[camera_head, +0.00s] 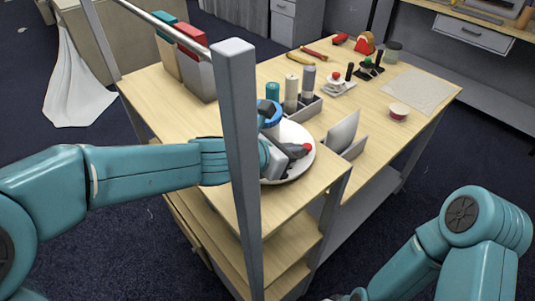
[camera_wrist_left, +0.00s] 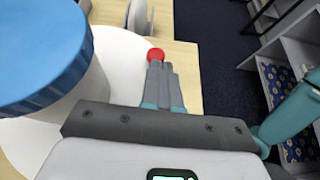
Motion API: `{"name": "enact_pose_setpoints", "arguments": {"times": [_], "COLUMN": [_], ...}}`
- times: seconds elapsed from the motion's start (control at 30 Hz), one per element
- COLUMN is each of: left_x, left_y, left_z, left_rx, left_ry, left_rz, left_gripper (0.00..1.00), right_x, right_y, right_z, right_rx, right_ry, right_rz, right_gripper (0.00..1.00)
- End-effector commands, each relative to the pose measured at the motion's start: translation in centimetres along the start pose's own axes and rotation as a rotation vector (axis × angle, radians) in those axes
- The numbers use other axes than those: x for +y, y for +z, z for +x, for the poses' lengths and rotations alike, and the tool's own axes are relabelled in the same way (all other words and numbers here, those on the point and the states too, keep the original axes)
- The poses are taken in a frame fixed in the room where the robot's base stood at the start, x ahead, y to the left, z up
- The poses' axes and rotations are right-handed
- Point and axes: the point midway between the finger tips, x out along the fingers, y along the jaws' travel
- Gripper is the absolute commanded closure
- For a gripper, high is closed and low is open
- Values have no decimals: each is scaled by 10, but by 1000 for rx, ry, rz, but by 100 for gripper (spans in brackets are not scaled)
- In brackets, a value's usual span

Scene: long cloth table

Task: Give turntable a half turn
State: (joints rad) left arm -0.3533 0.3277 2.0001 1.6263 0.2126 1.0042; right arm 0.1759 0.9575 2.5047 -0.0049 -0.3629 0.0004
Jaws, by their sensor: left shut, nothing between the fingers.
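The turntable (camera_head: 303,162) is a white round disc on the near part of the wooden table; it also shows in the left wrist view (camera_wrist_left: 122,48). A red knob (camera_head: 306,147) shows near its right edge, and in the left wrist view (camera_wrist_left: 155,54). A jar with a blue lid (camera_head: 270,112) stands on the turntable; its lid fills the left of the wrist view (camera_wrist_left: 40,45). My left gripper (camera_head: 295,151) is shut and empty, low over the disc, its fingertips beside the knob; I cannot tell if they touch. My right gripper (camera_head: 352,295) is mostly cut off at the bottom edge.
A grey upright post (camera_head: 240,150) stands in front of the table and hides part of it. A grey caddy (camera_head: 305,107) with bottles is behind the turntable, and a grey holder (camera_head: 342,137) is right of it. Binders (camera_head: 195,65) stand at left.

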Motion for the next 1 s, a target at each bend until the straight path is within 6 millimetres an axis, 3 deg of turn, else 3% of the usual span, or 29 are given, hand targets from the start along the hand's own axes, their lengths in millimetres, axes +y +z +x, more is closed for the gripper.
{"name": "enact_pose_setpoints", "arguments": {"times": [0.5,0.7,1.0], "left_x": [3,2,2], "left_y": [4,1,-1], "left_z": [-127,-151,-156], "left_rx": [-2,-1,0], "left_ry": [3,1,-1], "left_rz": [-2,-4,-3], "left_gripper": [100,100,100], "right_x": [-16,-18,-18], "right_y": [1,1,1], "right_z": [-44,-51,-51], "right_rx": [0,0,0], "right_ry": [0,0,0], "right_rz": [0,0,0], "right_gripper": [0,0,0]}}
